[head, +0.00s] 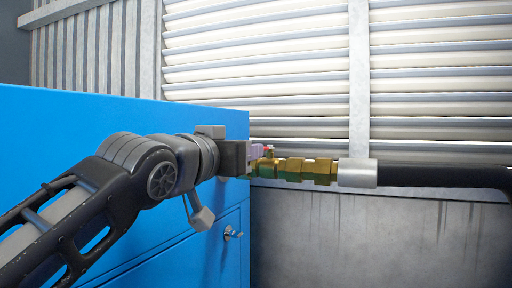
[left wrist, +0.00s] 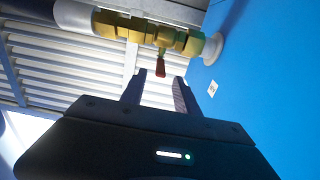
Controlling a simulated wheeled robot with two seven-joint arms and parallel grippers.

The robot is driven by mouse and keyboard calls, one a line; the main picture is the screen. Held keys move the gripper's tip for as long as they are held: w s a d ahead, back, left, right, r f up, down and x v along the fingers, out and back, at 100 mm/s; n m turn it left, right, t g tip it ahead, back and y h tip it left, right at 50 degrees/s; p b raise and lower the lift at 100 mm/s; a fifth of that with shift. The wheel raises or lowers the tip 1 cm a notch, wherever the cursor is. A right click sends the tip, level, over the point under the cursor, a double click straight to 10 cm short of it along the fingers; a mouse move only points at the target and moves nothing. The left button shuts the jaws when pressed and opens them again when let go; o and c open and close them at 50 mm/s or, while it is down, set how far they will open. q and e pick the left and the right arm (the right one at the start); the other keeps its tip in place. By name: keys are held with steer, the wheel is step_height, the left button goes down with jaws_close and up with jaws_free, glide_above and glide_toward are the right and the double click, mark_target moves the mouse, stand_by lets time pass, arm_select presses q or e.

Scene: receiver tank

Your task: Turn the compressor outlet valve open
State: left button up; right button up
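The brass compressor outlet valve (left wrist: 160,36) joins the side of the blue cabinet to a hose fitting. Its short red handle (left wrist: 161,63) points toward my left gripper (left wrist: 159,78) in the left wrist view. The two fingers are apart, with the handle's tip close to the gap between their tips and no finger visibly pressing on it. In the head view the brass valve (head: 292,170) shows right of my left gripper (head: 254,155), which partly covers its cabinet end. A small red part (head: 269,151) shows there. My right gripper is in neither view.
The blue cabinet (head: 60,150) fills the left, with a small key-like latch (head: 231,233) on its front. A black hose (head: 430,177) runs right from a grey metal sleeve (head: 357,173). Behind is a louvred wall (head: 440,100). The space below the hose looks clear.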

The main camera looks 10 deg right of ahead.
arm_select(q)
steer(key=p, duration=0.3)
glide_toward(266, 146)
steer(key=x, duration=0.3)
steer(key=shift+w+d, duration=0.2)
steer(key=shift+w, duration=0.05)
steer(key=shift+w+d, duration=0.2)
steer(key=shift+w, duration=0.1)
steer(key=shift+f, duration=0.1)
steer(key=shift+c, duration=0.4)
jaws_close()
